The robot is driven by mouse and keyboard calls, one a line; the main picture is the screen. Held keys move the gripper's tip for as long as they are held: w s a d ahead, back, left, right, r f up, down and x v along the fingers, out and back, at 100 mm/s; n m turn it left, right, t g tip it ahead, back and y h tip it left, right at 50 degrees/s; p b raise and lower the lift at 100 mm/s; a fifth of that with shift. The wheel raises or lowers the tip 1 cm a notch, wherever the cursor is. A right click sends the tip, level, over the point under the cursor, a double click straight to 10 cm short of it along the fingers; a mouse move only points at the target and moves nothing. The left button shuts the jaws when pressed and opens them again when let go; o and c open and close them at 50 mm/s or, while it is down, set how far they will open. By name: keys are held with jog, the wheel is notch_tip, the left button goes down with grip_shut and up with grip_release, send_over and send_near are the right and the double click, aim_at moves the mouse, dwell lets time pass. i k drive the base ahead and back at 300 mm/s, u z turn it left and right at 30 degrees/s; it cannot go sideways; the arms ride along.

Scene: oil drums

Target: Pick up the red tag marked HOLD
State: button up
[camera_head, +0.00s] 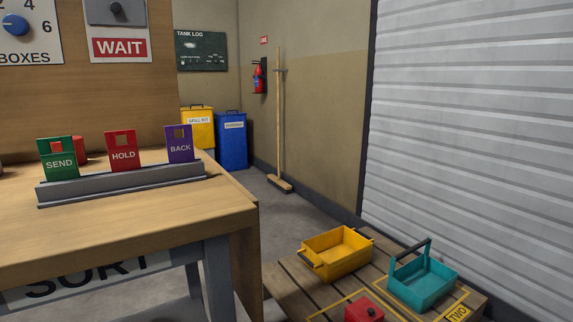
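The red tag marked HOLD (123,155) stands upright in the middle of a grey slotted rack (125,185) on the wooden table. It has a square hole near its top. The green SEND tag (58,163) stands to its left and the purple BACK tag (180,147) to its right, in the same rack. My gripper is not in view.
The table's right edge (245,208) drops to open floor. A low wooden platform (290,290) holds a yellow crate (350,262), a teal crate (425,287) and a red object (363,312). Yellow (197,135) and blue bins (232,148) and a broom (279,130) stand behind.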

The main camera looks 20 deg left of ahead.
aim_at(123, 158)
jog(key=u, duration=1.75)
